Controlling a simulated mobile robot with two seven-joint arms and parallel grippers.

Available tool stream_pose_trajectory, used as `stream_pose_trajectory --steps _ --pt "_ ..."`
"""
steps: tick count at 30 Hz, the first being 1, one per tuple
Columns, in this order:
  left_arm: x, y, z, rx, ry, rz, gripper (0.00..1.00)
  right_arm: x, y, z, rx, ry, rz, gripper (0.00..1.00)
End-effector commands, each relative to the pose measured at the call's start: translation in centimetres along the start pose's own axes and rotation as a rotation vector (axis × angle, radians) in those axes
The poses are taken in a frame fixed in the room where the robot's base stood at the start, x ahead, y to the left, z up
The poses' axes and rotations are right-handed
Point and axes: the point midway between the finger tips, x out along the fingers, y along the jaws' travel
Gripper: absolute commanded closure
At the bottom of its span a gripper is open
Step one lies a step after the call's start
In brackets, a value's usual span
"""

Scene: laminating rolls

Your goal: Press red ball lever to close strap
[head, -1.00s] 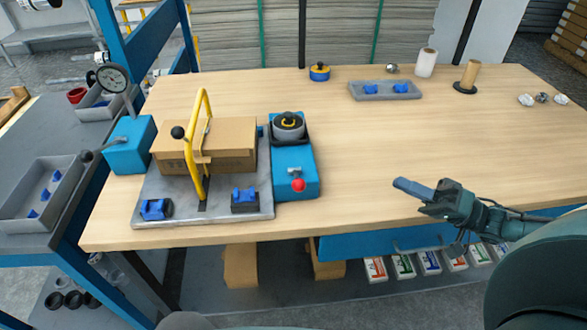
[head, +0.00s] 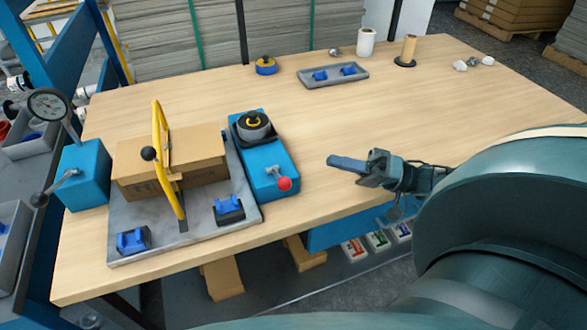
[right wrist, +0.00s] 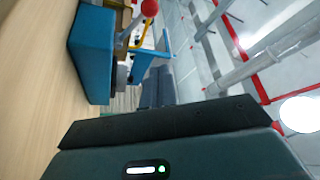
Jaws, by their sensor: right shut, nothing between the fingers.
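The red ball lever (head: 285,184) sticks up from the near end of the blue strapping unit (head: 270,172). It also shows at the top of the right wrist view (right wrist: 149,7). A cardboard box (head: 200,165) sits on the grey plate (head: 205,238) left of the unit, with a yellow strap arch (head: 163,150) standing around it. My right gripper (head: 332,161) is shut and empty, just above the table, to the right of the red ball and apart from it. Its fingers point left toward the blue unit. My left gripper is not in view.
Blue clamps (head: 228,207) sit on the plate's front corners. A grey tray (head: 333,80), a tape roll (head: 265,66) and spools lie at the back. The table's right middle is clear.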

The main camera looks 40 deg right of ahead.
Motion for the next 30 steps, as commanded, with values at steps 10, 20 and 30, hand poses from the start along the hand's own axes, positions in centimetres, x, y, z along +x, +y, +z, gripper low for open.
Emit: stream_pose_trajectory --steps 10,20,30 --pt "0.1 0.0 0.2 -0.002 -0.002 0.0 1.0 3.5 -0.1 -0.1 -0.001 0.003 -0.007 1.0" --pt "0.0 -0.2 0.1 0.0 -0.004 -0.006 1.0 9.6 -0.2 -0.1 -0.001 0.001 -0.006 1.0" --pt "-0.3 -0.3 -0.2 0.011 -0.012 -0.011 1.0 8.9 -0.1 3.2 0.003 0.0 0.0 1.0"
